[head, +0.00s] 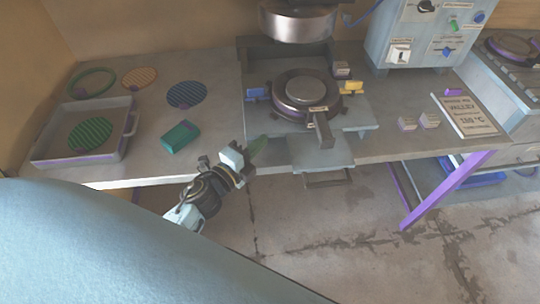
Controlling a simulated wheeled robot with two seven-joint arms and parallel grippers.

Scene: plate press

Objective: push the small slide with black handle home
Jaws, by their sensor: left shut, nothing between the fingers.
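The slide (322,153) is a small grey plate that juts out from the front of the press, past the table's front edge. A dark bar handle (328,180) shows at its front, low down. My left gripper (246,152) is shut and empty, left of the slide at the table's front edge, apart from the handle. A dark green piece shows at its fingertips; I cannot tell what it is. My right gripper is not in view.
A tray (128,143) with a green disc stands at left, near several round plates and a green block (180,137). A control box (420,38) stands behind right, with small blocks and a sign (466,113) before it. Open floor lies below the table edge.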

